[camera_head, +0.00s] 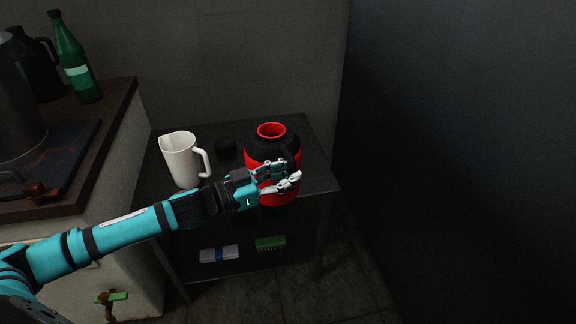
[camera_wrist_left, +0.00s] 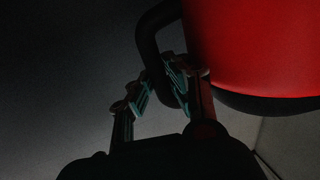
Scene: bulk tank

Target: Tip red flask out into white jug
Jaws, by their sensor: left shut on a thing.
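The red flask (camera_head: 258,172) has a black shoulder and an open red mouth at the top. It is upright at the front right of the small dark table (camera_head: 316,178); I cannot tell whether its base touches the tabletop. My left gripper (camera_head: 278,177) is shut on its black handle (camera_wrist_left: 150,45), and the red body (camera_wrist_left: 255,50) fills the upper right of the left wrist view. The white jug (camera_head: 182,162) stands upright on the table, left of the flask, with its handle to the right. Its inside is hidden. My right gripper is out of view.
A small black round thing (camera_head: 225,148) lies on the table behind the jug and flask. A green brush (camera_head: 270,243) and a white-blue item (camera_head: 219,254) are on the lower shelf. A counter with a green bottle (camera_head: 76,62) stands left; a dark wall is right.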

